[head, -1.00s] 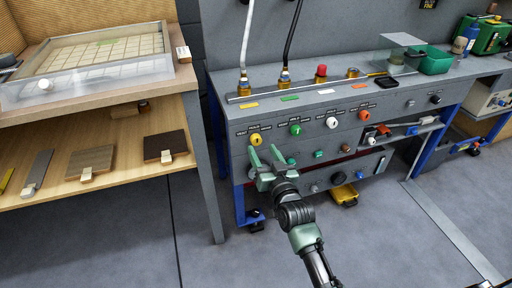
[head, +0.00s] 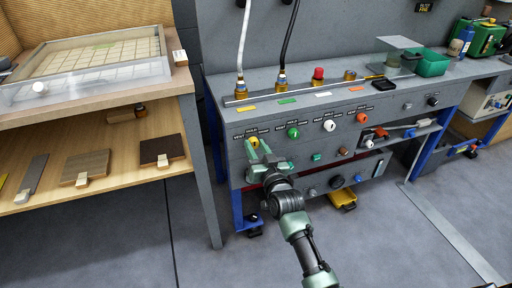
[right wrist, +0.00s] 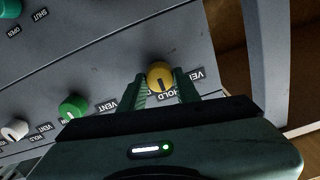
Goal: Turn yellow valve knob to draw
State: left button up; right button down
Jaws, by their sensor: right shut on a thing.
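The yellow valve knob (head: 254,142) is at the left end of the knob row on the grey bench's front panel. It also shows in the right wrist view (right wrist: 160,75), with a dark mark on its face pointing roughly toward the HOLD label (right wrist: 181,96). My right gripper (head: 257,145) is at the knob, with one finger on each side. In the right wrist view its fingers (right wrist: 160,82) are shut on the knob. The draw label is not readable there; a finger covers part of the label row. My left gripper is not in view.
Green (head: 293,132), white (head: 329,125) and red-orange (head: 362,117) knobs sit to the right on the same panel. Hoses rise from fittings on the bench top. A wooden table (head: 140,90) stands to the left.

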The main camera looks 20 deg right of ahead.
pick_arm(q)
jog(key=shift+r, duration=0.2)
pick_arm(e)
jog(key=shift+m+p, duration=0.35)
jog(key=shift+m, duration=0.05)
jog(key=m+p, duration=0.3)
jog(key=m, duration=0.3)
jog(key=shift+m, duration=0.3)
jog(key=shift+d+f+m, duration=0.1)
jog(key=shift+m, duration=1.1)
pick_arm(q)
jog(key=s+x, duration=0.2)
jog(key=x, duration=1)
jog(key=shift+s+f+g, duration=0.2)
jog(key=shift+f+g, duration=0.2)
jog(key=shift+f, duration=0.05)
pick_arm(e)
jog(key=shift+m, duration=1.1)
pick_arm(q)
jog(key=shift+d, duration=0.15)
pick_arm(e)
jog(key=c, duration=1)
grip_release()
